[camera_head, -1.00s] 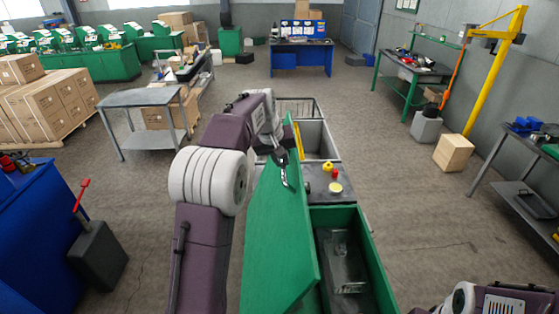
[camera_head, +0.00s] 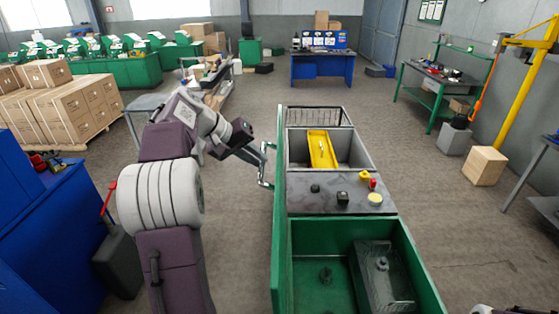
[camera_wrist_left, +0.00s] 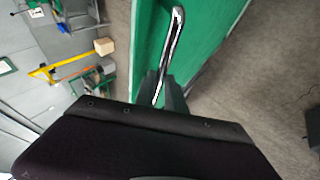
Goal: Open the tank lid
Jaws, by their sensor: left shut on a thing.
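The green tank lid (camera_head: 279,230) stands about upright along the left side of the tank, seen nearly edge-on. The green tank (camera_head: 416,250) is open at the top, and its inside shows. My left gripper (camera_head: 264,163) is shut on the metal lid handle (camera_head: 267,180) on the lid's outer face. In the left wrist view the handle (camera_wrist_left: 176,38) stands out from the green lid (camera_wrist_left: 205,70), with the gripper (camera_wrist_left: 163,92) at its near end.
A grey deck (camera_head: 325,195) with knobs and a red button adjoins the tank. Beyond it are a sink with a yellow tray (camera_head: 322,150) and a wire basket (camera_head: 314,116). A blue cabinet (camera_head: 50,235) stands at left.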

